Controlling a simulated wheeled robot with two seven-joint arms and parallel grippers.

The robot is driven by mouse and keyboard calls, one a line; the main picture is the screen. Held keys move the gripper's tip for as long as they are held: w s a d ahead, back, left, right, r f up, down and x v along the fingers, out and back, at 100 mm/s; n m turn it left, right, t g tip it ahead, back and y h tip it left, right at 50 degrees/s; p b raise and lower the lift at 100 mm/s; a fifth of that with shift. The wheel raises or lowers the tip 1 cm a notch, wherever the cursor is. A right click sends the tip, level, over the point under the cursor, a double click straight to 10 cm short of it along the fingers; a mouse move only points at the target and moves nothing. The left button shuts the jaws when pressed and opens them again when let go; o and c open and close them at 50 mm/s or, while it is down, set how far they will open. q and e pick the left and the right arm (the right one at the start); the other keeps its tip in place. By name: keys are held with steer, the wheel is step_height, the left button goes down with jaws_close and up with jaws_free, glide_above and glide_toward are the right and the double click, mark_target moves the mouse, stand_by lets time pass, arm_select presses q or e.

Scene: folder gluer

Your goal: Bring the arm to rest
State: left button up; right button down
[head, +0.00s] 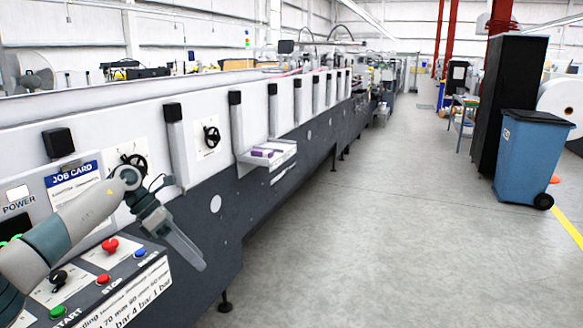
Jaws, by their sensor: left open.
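My left arm comes in from the lower left, in front of the folder gluer (130,110). My left gripper (197,262) is open and empty. Its fingers point down and to the right, beside the control panel and in front of the machine's dark lower side. The panel carries a red mushroom button (110,245), a black knob (58,277), a red stop button (103,279), a blue button (140,252) and a green start button (57,312). My right gripper is not in view.
A small white shelf (283,160) with purple items (262,153) juts from the machine. A black handwheel (212,137) sits nearby. A blue wheeled bin (527,160) and a tall black cabinet (505,90) stand at the right. The grey floor (380,230) between is clear.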

arm_select(q)
steer(key=w+d+f+n+t+h, duration=0.1)
steer(key=d+f+n+t+h, duration=0.25)
steer(key=d+f+n, duration=0.45)
steer(key=d+f+n+t+h, duration=0.2)
steer(key=d+f+n+h, duration=0.3)
steer(key=f, duration=0.6)
steer(key=s+a+f+n+t+y, duration=0.35)
steer(key=f+n, duration=0.55)
steer(key=f, duration=0.4)
steer(key=s+a+f+n+t+y, duration=0.2)
steer(key=s+f+n+t+y, duration=0.25)
steer(key=f+n, duration=0.55)
steer(key=s+a+f+n+g+y, duration=0.2)
steer(key=s+f+n+y, duration=0.15)
steer(key=s+f, duration=0.8)
steer(key=s+a+f+n+g+y, duration=0.2)
steer(key=s+a+f+n, duration=0.15)
steer(key=s+f, duration=0.8)
steer(key=s+f+n+g+y, duration=0.1)
steer(key=s+f, duration=0.4)
steer(key=s, duration=0.9)
steer(key=s+f+n+g, duration=0.4)
steer(key=s+f+n, duration=0.1)
steer(key=s, duration=0.9)
steer(key=shift+s+f+n+g+y, duration=0.15)
steer(key=shift+f+n+g+y, duration=0.15)
steer(key=shift+f+g+y, duration=0.1)
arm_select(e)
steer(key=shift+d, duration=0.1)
